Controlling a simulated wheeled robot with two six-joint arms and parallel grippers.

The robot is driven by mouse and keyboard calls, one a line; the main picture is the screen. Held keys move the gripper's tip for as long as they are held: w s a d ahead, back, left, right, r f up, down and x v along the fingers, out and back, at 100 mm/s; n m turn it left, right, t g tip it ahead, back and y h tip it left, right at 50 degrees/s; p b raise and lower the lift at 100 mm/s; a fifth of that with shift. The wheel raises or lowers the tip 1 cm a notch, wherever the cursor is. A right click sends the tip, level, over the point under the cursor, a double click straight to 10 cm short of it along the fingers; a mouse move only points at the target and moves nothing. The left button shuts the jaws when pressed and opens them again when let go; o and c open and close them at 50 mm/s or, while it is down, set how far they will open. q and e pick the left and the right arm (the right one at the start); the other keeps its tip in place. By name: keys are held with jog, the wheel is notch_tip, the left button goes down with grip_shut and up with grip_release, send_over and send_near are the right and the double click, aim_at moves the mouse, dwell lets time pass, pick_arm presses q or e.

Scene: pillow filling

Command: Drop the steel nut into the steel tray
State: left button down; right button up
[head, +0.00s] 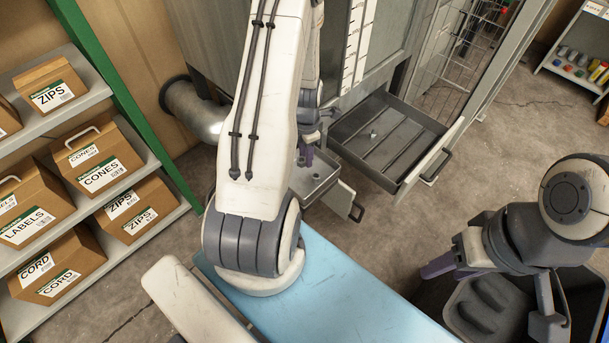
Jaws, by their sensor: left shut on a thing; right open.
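My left gripper (305,157) points down above a small open steel tray (325,190), which sticks out low at the front of the grey cabinet. My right gripper (440,267) is open at the lower right, far from both trays, with one purple finger showing clearly.
A light blue table top (350,300) lies in front, partly under my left arm. A dark grey bin (480,310) stands below my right gripper. A shelf with cardboard boxes (100,172) fills the left. A wire cage (478,40) stands behind the larger tray.

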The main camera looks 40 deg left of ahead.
pick_arm(q)
jog(key=b, duration=0.4)
send_over(306, 178)
notch_tip(306, 178, down, 5)
jog(key=shift+f, duration=0.1)
jog(key=c, duration=0.5)
grip_release()
jog(key=shift+r, duration=0.2)
notch_tip(306, 178, up, 10)
jog(key=shift+r+p, duration=0.15)
jog(key=shift+p, duration=0.2)
